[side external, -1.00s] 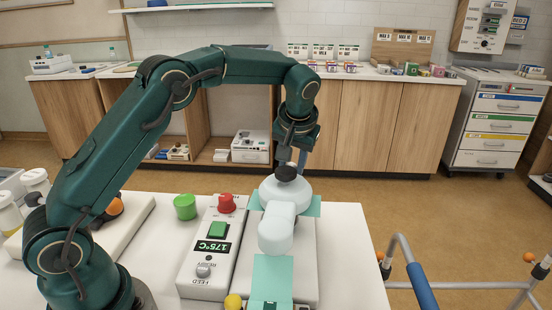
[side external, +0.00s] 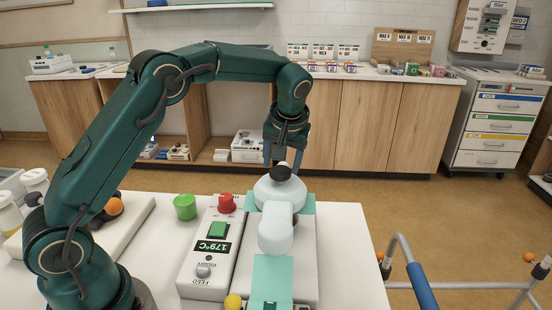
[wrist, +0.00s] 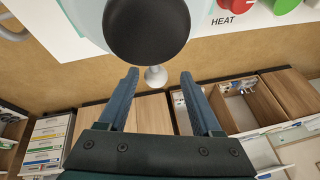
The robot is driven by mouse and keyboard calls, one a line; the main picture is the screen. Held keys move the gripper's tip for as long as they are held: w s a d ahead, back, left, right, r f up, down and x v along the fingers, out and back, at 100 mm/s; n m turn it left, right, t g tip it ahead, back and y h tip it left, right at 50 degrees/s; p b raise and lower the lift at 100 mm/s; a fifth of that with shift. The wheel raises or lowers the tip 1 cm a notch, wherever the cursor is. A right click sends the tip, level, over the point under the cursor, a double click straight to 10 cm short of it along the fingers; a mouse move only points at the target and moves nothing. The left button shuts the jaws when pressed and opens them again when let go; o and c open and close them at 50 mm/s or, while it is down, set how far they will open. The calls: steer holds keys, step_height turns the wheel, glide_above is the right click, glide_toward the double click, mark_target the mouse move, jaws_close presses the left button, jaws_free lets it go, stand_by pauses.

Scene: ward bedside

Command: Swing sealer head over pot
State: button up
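The sealer head (side external: 277,195) is a rounded white body on a pale arm (side external: 275,236), with a black knob (side external: 281,172) on top. My gripper (side external: 284,158) is just above and behind the knob in the side view, its blue fingers spread. I cannot make out a pot; anything under the head is hidden.
A teal sheet (side external: 272,278) lies on the sealer. A walker frame (side external: 420,285) stands at right.

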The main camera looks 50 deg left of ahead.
steer(key=shift+v, duration=2.55)
